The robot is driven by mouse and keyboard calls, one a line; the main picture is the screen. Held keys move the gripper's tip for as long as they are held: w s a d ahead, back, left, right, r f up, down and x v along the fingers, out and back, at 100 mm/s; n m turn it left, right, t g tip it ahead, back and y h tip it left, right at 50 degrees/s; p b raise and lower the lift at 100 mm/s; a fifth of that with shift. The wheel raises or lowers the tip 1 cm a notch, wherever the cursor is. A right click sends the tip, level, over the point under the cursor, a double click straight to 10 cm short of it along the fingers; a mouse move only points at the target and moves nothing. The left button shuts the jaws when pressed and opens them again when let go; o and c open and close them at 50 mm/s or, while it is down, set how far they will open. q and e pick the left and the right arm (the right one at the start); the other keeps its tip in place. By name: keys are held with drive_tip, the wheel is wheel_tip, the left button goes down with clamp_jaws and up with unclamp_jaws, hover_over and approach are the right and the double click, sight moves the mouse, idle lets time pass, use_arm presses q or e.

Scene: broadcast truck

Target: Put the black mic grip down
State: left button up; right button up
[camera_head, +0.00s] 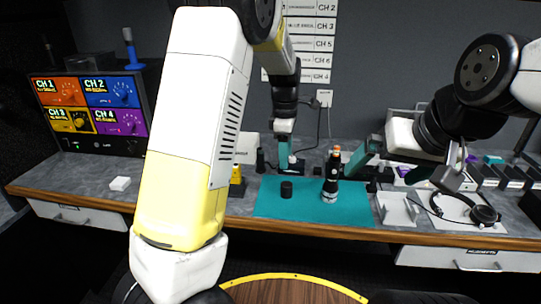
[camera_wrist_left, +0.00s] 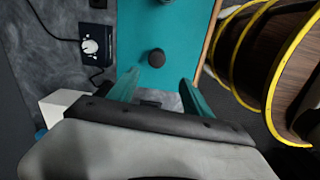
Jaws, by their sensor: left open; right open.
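A short black cylinder, which looks like the black mic grip (camera_head: 286,189), stands upright on the teal mat (camera_head: 268,208). It also shows in the left wrist view (camera_wrist_left: 157,58), just beyond my left fingertips and apart from them. My left gripper (camera_head: 284,155) is open and empty above the back of the mat; its fingers also show in the left wrist view (camera_wrist_left: 158,88). My right gripper (camera_head: 392,168) is open and empty, to the right of a taller black microphone-like piece (camera_head: 331,178) with a silvery base, which stands on the mat.
A monitor (camera_head: 92,108) with four coloured panels stands at the left of the bench. Headphones (camera_head: 484,214) lie at the right. A black box with a white knob (camera_wrist_left: 92,44) and cable sits beside the mat. A yellow-rimmed round wooden top (camera_head: 290,292) is in front.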

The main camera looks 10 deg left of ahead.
use_arm(q)
drive_tip(key=s+a+r+m+t+h, duration=0.2)
drive_tip(key=s+a+r+m, duration=0.25)
drive_tip(key=s+r, duration=0.3)
drive_tip(key=s+a+r+m+t, duration=0.2)
drive_tip(key=s+m, duration=0.4)
drive_tip(key=s, duration=0.3)
drive_tip(key=s+a+r+m+t, duration=0.1)
drive_tip(key=s+a+r+m, duration=0.1)
drive_tip(key=s+r+m, duration=0.2)
drive_tip(key=s+m, duration=0.3)
drive_tip(key=s, duration=0.2)
drive_tip(key=shift+s+t, duration=0.2)
drive_tip(key=shift+t, duration=0.2)
